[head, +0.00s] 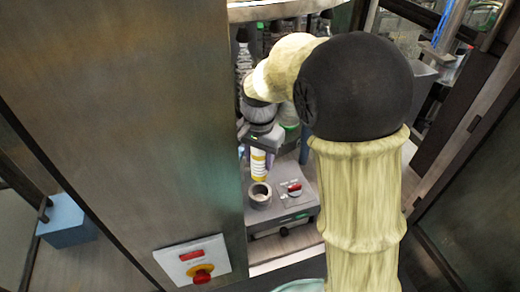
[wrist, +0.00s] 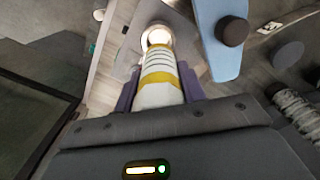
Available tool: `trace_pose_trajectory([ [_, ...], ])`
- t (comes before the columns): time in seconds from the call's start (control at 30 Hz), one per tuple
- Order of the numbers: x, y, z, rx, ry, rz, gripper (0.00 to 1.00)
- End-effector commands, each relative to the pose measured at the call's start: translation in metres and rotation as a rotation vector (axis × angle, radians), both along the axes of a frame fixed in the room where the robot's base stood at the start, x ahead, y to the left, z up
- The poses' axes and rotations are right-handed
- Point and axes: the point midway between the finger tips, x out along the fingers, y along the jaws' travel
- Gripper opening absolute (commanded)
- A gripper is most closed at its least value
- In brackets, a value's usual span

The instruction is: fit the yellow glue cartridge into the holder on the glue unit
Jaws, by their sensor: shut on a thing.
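The glue cartridge (head: 258,166) is white with yellow bands. My gripper (head: 262,145) is shut on it and holds it roughly upright above the glue unit (head: 285,207). The holder (head: 260,195) is a grey ring on the unit, just below the cartridge's lower end in the head view. In the wrist view the cartridge (wrist: 160,88) sits between the purple fingers of my gripper (wrist: 160,84), and its far end points at the round holder (wrist: 157,36). I cannot tell whether its tip touches the holder; it does not look seated.
A red switch (head: 294,188) is on the unit, right of the holder. A tall metal panel (head: 130,120) stands close on the left, with a red emergency-stop knob (head: 202,275). Several bottles (head: 244,58) stand behind. A blue plate (wrist: 218,40) lies beside the holder.

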Motion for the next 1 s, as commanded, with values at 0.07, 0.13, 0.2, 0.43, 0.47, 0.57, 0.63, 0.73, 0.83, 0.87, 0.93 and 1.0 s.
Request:
trace_pose_trajectory([
  [0.07,0.0,0.0,0.0,0.0,0.0,0.0,0.07],
  [0.13,0.0,0.0,0.0,0.0,0.0,-0.001,0.07],
  [0.2,0.0,-0.001,0.0,0.0,0.0,-0.002,0.07],
  [0.43,0.001,-0.003,-0.006,0.0,0.0,-0.005,0.07],
  [0.47,0.001,-0.003,-0.008,0.0,0.0,-0.006,0.07],
  [0.57,0.001,-0.003,-0.016,0.0,0.0,-0.006,0.07],
  [0.63,0.001,-0.003,-0.021,0.0,0.001,-0.006,0.07],
  [0.73,0.001,-0.003,-0.03,0.0,0.001,-0.005,0.07],
  [0.83,0.001,-0.003,-0.036,0.0,0.0,-0.005,0.07],
  [0.87,0.001,-0.002,-0.037,0.001,0.0,-0.005,0.07],
  [0.93,0.001,-0.002,-0.04,0.001,0.0,-0.005,0.07],
  [1.0,0.001,-0.002,-0.041,0.001,0.0,-0.005,0.07],
])
